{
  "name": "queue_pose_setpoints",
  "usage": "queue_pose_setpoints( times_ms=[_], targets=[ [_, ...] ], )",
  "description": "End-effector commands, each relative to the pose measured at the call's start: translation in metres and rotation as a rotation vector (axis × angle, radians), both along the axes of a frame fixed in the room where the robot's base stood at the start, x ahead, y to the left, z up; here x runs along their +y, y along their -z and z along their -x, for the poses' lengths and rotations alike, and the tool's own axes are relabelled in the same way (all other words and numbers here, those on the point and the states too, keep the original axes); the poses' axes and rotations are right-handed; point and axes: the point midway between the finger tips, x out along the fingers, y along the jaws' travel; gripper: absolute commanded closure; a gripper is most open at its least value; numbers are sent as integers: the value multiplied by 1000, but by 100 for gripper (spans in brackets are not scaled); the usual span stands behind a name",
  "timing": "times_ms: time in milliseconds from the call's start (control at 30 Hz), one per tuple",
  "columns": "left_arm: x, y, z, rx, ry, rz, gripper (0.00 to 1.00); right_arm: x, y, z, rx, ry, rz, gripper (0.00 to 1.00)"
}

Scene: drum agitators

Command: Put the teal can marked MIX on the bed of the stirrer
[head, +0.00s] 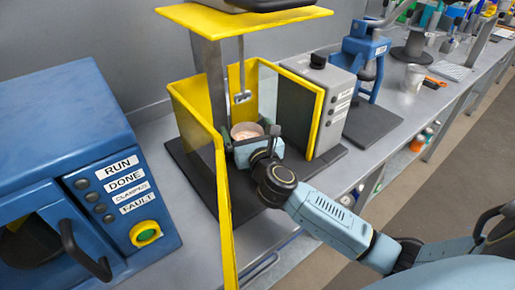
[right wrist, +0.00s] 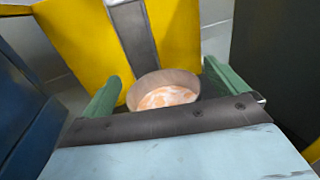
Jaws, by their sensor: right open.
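The stirrer has a yellow top plate (head: 245,18), yellow guard panels (head: 205,112), a hanging paddle (head: 242,97) and a dark bed (head: 200,183). An open can (head: 246,130) with pinkish-orange contents is upright inside the guard, below the paddle; it also shows in the right wrist view (right wrist: 166,92). Its outer side is mostly hidden, so I see no teal wall or MIX mark, and I cannot tell whether its bottom touches the bed. My right gripper (head: 252,137) is open with its green fingers on either side of the can. My left gripper is out of view.
A blue machine (head: 60,120) with RUN, DONE, CLAMPED and FAULT labels stands at the left. A grey control box (head: 318,100) stands close right of my right gripper, with a blue press (head: 362,60) beyond. The yellow guard stands close on the left. A yellow panel reaches toward the front.

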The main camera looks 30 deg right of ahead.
Motion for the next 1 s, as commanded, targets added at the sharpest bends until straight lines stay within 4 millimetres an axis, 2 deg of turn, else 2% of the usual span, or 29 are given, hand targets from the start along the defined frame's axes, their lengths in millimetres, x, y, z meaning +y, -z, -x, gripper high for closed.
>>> queue_pose_setpoints(
  times_ms=[33,300,500,700,1000],
  targets=[
    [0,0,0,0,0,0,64,3,5,12,10,-2,-4,3],
    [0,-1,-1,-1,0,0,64,13,6,69,10,-1,-5,3],
    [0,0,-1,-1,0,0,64,18,5,99,9,-1,-4,3],
    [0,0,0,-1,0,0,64,20,4,111,7,0,-2,3],
    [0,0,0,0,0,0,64,20,4,112,7,0,-2,3]
  ],
)
